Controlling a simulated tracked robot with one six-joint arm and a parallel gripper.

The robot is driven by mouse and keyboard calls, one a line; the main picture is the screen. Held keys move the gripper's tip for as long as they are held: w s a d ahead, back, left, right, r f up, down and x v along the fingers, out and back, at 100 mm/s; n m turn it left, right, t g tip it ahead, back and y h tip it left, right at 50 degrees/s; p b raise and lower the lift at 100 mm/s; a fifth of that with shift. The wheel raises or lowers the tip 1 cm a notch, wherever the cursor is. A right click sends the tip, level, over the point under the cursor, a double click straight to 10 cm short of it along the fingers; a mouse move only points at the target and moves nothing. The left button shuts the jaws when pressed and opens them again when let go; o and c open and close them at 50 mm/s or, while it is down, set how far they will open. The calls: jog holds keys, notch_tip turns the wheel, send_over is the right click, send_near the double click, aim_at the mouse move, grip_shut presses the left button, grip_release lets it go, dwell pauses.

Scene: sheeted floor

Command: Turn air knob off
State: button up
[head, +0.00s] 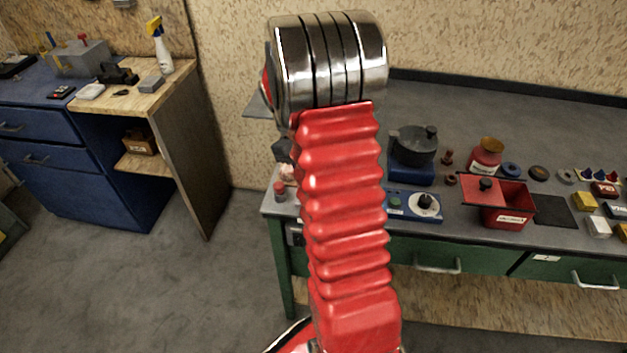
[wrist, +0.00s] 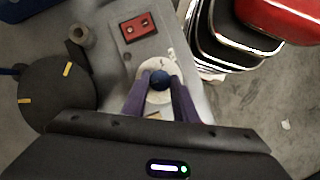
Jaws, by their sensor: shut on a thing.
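In the wrist view, a small dark blue round knob (wrist: 159,80) sits on a cream round base (wrist: 153,66) near the table's edge. My gripper (wrist: 159,84) has its two purple fingers on either side of the knob, shut on it. The lower part of the base is partly hidden by the fingers. In the head view, my red arm covers the middle of the picture, and I cannot clearly make out the gripped knob there.
In the wrist view, a red plate (wrist: 138,27) lies beyond the knob and a dark disc (wrist: 57,92) is at left. In the head view, a blue dial panel (head: 413,206), a dark pot (head: 414,148) and a red box (head: 507,214) stand right of my arm.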

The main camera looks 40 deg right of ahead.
jog(key=shift+w+n, duration=0.15)
jog(key=shift+n, duration=0.35)
jog(key=o, duration=1.1)
jog(key=shift+c, duration=0.2)
jog(key=v, duration=1.3)
jog(key=shift+a+r, duration=0.3)
jog(key=shift+r, duration=0.05)
jog(key=shift+w, duration=0.1)
